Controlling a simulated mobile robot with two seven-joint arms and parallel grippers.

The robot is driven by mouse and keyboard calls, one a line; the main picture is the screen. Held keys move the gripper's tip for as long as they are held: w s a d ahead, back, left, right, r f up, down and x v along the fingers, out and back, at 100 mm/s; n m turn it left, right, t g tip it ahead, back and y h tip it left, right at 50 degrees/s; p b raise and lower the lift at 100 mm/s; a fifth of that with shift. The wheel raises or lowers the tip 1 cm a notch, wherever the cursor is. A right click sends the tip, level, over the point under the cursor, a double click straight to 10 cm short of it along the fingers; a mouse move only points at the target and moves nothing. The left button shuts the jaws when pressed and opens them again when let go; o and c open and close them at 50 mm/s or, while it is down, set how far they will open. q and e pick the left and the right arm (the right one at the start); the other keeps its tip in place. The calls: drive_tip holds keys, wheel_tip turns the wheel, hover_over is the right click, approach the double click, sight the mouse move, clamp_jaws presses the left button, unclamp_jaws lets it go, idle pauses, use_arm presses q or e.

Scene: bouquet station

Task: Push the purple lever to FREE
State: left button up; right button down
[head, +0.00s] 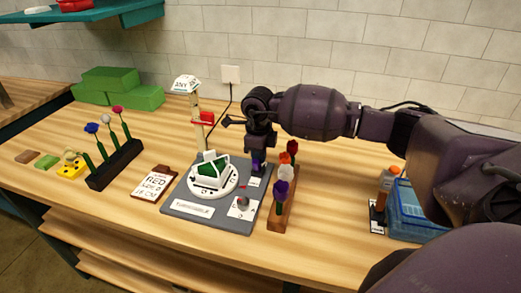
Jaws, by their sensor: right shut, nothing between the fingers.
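The purple lever (257,167) is small and stands at the back right corner of the grey turntable board (182,208), beside a small white label. The label's wording is too small to read. My right gripper (261,151) is shut and empty, pointing down just above and behind the lever. It hides part of the lever, and I cannot tell whether they touch. The white turntable (212,192) carries a white-framed green block. My left gripper is not in view.
A wooden rack of flowers (283,214) stands just right of the board. A post with a red clip (205,118) rises behind it. A blue bin (405,212) stands right.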

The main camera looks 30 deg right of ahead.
drive_tip(key=shift+s+a+f, duration=0.35)
drive_tip(key=shift+a, duration=0.1)
idle(0.3)
drive_tip(key=shift+w+d+r, duration=0.1)
drive_tip(key=shift+r, duration=0.05)
drive_tip(key=shift+w+d+r, duration=0.1)
drive_tip(key=shift+w+r, duration=0.1)
drive_tip(key=shift+r, duration=0.1)
drive_tip(key=shift+r+p, duration=0.5)
drive_tip(key=shift+r, duration=0.7)
drive_tip(key=shift+d+r+p, duration=0.2)
drive_tip(key=shift+r+p, duration=0.3)
drive_tip(key=shift+r, duration=0.55)
wheel_tip(320, 180, up, 2)
drive_tip(key=shift+r+p, duration=0.15)
drive_tip(key=shift+p, duration=0.35)
